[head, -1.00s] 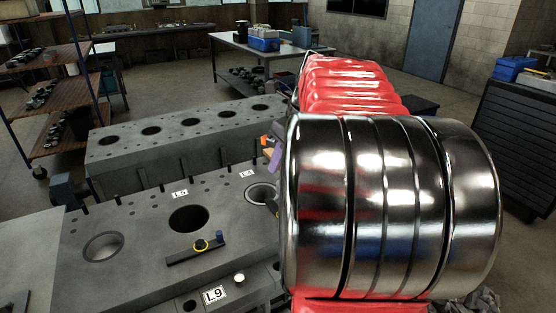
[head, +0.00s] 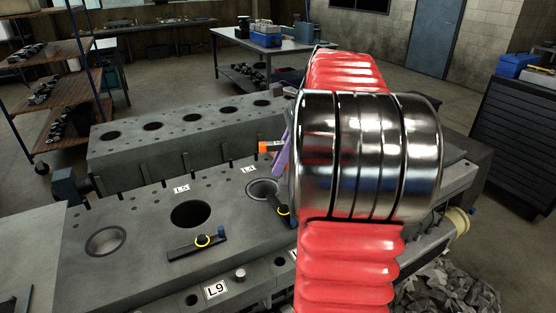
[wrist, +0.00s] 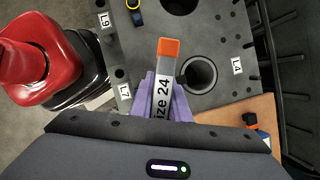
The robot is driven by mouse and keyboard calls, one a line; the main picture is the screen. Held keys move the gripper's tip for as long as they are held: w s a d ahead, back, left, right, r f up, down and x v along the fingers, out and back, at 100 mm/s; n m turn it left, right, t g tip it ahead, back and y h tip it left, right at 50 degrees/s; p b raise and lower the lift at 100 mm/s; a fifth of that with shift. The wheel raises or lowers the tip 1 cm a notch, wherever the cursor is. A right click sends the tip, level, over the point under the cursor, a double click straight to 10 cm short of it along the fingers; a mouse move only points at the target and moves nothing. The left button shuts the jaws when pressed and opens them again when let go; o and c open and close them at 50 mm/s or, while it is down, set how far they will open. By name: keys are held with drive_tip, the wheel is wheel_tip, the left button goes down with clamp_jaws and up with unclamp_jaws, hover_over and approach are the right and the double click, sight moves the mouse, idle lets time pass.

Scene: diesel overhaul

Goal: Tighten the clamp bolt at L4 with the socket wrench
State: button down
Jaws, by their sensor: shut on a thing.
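My gripper (wrist: 166,98) has purple fingers shut on a flat-sided tool marked "size 24" (wrist: 162,80) with an orange end, which I take as the socket wrench. The wrench is above the engine block, left of a round bore (wrist: 200,75) in the wrist view. Its orange end (head: 270,146) and a purple finger (head: 282,155) show left of my arm in the head view. The L4 label (wrist: 237,66) lies right of the bore; it also shows in the head view (head: 248,170). I cannot single out the L4 clamp bolt. The wrench's working end is not clear.
A dark bar with a yellow ring (head: 196,246) lies on the block by the middle bore; another yellow-ringed piece (head: 283,210) is partly hidden by my arm. Labels L5 (head: 181,188) and L9 (head: 215,290) show. A second block (head: 190,135) stands behind.

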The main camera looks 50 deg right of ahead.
sight(285, 172)
drive_tip(key=n, duration=0.1)
drive_tip(key=n+g, duration=0.1)
drive_tip(key=n, duration=0.1)
drive_tip(key=n+g, duration=0.1)
drive_tip(key=n, duration=0.1)
drive_tip(key=shift+s+a+f+y, duration=0.15)
drive_tip(key=shift+f+y, duration=0.15)
drive_tip(key=shift+f, duration=0.05)
drive_tip(key=n, duration=0.1)
drive_tip(key=n+g, duration=0.1)
drive_tip(key=shift+s+f+n, duration=0.15)
drive_tip(key=shift+n, duration=0.25)
drive_tip(key=n, duration=0.1)
drive_tip(key=n+g, duration=0.1)
drive_tip(key=n, duration=0.2)
drive_tip(key=shift+s+f+g, duration=0.2)
drive_tip(key=shift+f+g, duration=0.1)
drive_tip(key=n, duration=0.3)
drive_tip(key=n+g, duration=0.1)
drive_tip(key=shift+s+f+h, duration=0.25)
drive_tip(key=shift+h, duration=0.15)
drive_tip(key=shift+f+n+g, duration=0.3)
drive_tip(key=shift+f+n, duration=0.05)
drive_tip(key=shift+n, duration=0.05)
drive_tip(key=shift+f, duration=1.3)
drive_tip(key=shift+s, duration=0.2)
drive_tip(key=shift+f, duration=0.1)
